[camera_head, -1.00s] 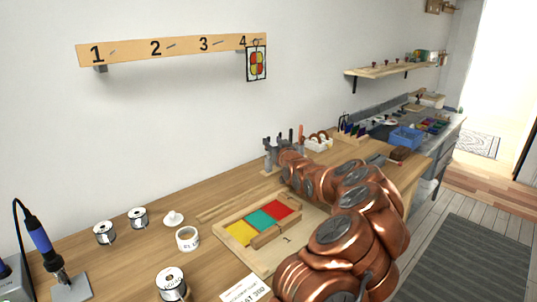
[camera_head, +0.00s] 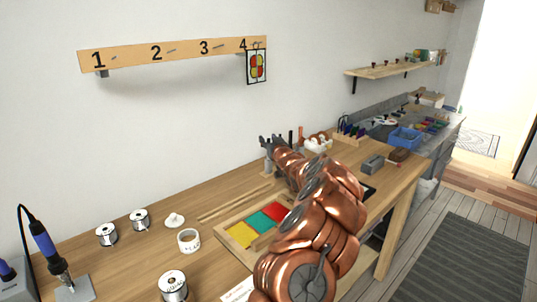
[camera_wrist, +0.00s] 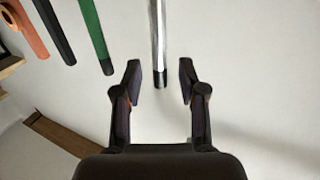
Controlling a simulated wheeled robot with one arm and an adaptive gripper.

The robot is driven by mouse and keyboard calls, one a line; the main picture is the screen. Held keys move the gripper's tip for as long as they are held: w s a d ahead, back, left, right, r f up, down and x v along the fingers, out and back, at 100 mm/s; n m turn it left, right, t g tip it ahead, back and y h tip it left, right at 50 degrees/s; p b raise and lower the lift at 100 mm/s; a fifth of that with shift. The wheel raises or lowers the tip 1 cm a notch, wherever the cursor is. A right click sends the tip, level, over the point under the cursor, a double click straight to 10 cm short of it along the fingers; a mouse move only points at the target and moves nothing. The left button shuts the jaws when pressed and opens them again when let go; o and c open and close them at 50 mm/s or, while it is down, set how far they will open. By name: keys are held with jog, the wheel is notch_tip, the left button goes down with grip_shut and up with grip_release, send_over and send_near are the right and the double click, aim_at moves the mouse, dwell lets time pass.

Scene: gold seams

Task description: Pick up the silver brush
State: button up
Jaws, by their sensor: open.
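The silver brush (camera_wrist: 158,38) shows in the wrist view as a shiny straight handle with a dark end. It comes down from the top edge; its other end is out of frame. My gripper (camera_wrist: 159,70) is open, and the dark end of the handle lies between its fingertips in the picture. I see no finger touching it. In the head view my gripper (camera_head: 272,143) is at the back of the bench by the wall, and I cannot pick out the brush there.
A green handle (camera_wrist: 95,32), a black handle (camera_wrist: 53,28) and an orange one (camera_wrist: 27,28) stand left of the brush in the wrist view. The tray with coloured panels (camera_head: 237,254) lies on the bench in front. A grey block (camera_head: 373,164) sits to the right.

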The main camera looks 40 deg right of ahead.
jog(key=shift+w, duration=0.1)
jog(key=shift+c, duration=0.3)
grip_shut()
